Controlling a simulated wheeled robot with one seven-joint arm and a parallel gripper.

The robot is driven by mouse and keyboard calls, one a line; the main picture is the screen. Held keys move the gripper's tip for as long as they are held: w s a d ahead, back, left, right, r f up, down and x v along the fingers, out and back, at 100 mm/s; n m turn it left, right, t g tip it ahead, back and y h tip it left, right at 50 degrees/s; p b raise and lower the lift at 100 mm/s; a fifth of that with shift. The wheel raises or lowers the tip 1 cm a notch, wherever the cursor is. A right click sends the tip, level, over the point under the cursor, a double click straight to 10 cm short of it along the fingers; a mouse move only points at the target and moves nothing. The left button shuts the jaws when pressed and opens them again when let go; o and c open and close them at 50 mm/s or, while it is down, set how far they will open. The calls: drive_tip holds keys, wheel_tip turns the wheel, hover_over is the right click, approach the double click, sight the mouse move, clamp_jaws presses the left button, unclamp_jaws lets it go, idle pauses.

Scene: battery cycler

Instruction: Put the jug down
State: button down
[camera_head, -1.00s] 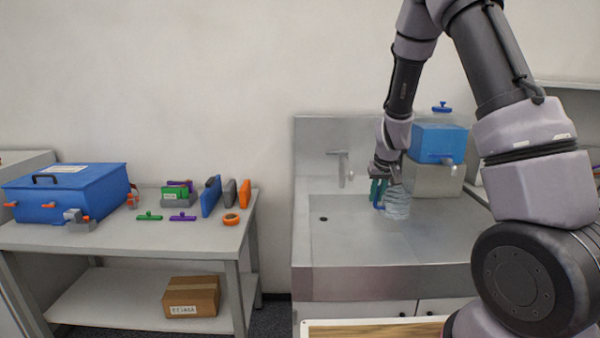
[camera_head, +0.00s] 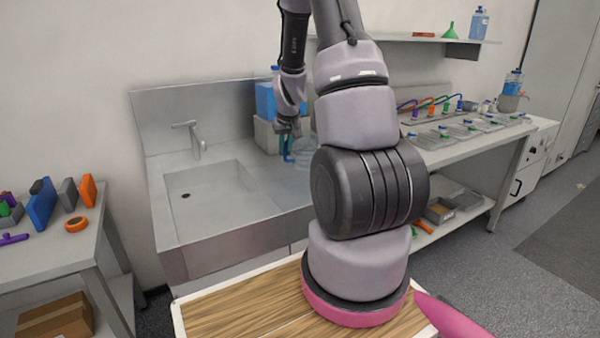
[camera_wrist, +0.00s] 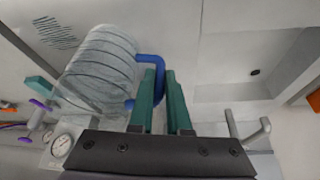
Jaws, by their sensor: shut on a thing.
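The jug (camera_wrist: 98,68) is a clear ribbed container with a blue handle (camera_wrist: 150,62). In the wrist view my gripper (camera_wrist: 160,85) is shut on the blue handle, its two green fingers on either side of it. In the head view the jug (camera_head: 306,153) is partly hidden behind my arm. My gripper (camera_head: 287,146) holds it at the right part of the sink unit (camera_head: 225,245). I cannot tell whether the jug touches a surface.
A tap (camera_head: 195,138) stands at the back of the sink. A blue tank (camera_head: 266,102) on a grey block is behind my gripper. A bench with several trays (camera_head: 480,126) is at right. A side table (camera_head: 75,250) with small tools is at left.

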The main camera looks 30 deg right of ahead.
drive_tip(key=shift+f, duration=3.45)
drive_tip(key=shift+f, duration=0.15)
drive_tip(key=c, duration=0.9)
unclamp_jaws()
drive_tip(key=s+a+r+t+y, duration=0.1)
drive_tip(key=s+a+r, duration=0.25)
drive_tip(key=r, duration=0.55)
drive_tip(key=s+a+r, duration=0.3)
drive_tip(key=s+r, duration=0.1)
drive_tip(key=r, duration=0.4)
drive_tip(key=s+a+r+t+y, duration=0.1)
drive_tip(key=s+a+r, duration=0.2)
drive_tip(key=r, duration=0.6)
drive_tip(key=shift+m+t+y, duration=0.4)
drive_tip(key=shift+m+y, duration=0.2)
drive_tip(key=shift+m, duration=0.1)
drive_tip(key=s+a+r, duration=0.2)
drive_tip(key=s+r, duration=0.1)
drive_tip(key=s, duration=0.2)
drive_tip(key=s+a+r, duration=0.3)
drive_tip(key=s+r, duration=0.1)
drive_tip(key=s, duration=0.1)
drive_tip(key=s+a+r, duration=0.2)
drive_tip(key=s+r, duration=0.1)
drive_tip(key=s, duration=0.3)
drive_tip(key=shift+a+r, duration=0.15)
